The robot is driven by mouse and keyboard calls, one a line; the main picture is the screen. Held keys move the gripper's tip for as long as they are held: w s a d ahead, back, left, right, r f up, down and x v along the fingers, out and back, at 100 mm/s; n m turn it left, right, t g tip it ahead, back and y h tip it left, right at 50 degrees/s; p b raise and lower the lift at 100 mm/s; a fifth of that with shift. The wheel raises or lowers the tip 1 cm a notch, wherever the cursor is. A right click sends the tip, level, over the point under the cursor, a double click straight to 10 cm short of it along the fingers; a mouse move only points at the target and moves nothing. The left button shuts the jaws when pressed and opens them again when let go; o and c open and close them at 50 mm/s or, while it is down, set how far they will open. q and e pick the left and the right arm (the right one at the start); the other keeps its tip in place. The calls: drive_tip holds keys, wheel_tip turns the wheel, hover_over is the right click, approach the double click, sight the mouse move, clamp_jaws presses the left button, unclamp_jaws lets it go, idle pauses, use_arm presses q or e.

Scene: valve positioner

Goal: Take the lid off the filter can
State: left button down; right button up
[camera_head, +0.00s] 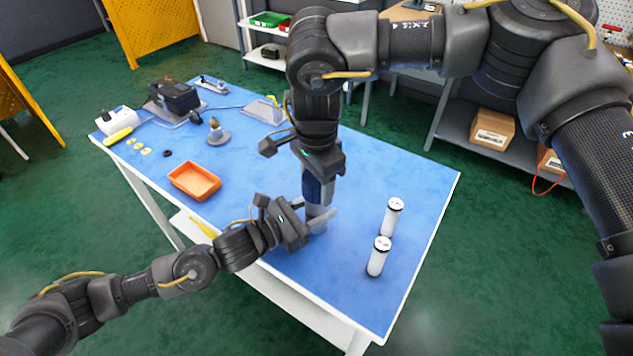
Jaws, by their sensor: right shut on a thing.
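The filter can (318,190) stands near the table's front middle, mostly hidden by my two hands. Its dark blue part shows between them. My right gripper (319,176) comes down from above and is shut on the top of the can, where the lid sits. The lid itself is hidden by the fingers. My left gripper (320,219) reaches in low from the left, with its pale fingers at the can's lower part. I cannot tell whether those fingers are closed on it. I cannot tell whether the lid is apart from the can.
Two white cylinders with black ends (378,257) stand to the right on the blue table (415,195). An orange tray (194,181) lies left. The right back of the table is clear.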

drive_tip(key=shift+r, duration=2.05)
use_arm(q)
drive_tip(key=c, duration=0.7)
unclamp_jaws()
drive_tip(key=shift+o, duration=0.2)
drive_tip(key=b+v, duration=0.2)
drive_tip(key=v, duration=0.8)
drive_tip(key=shift+s+a+f, duration=0.1)
drive_tip(key=shift+a+f, duration=0.05)
drive_tip(key=shift+a, duration=0.2)
use_arm(e)
wheel_tip(320, 180, down, 3)
drive_tip(key=shift+r, duration=0.2)
use_arm(q)
drive_tip(key=shift+s+a+b, duration=0.3)
drive_tip(key=shift+s+a, duration=0.1)
drive_tip(key=shift+a, duration=0.15)
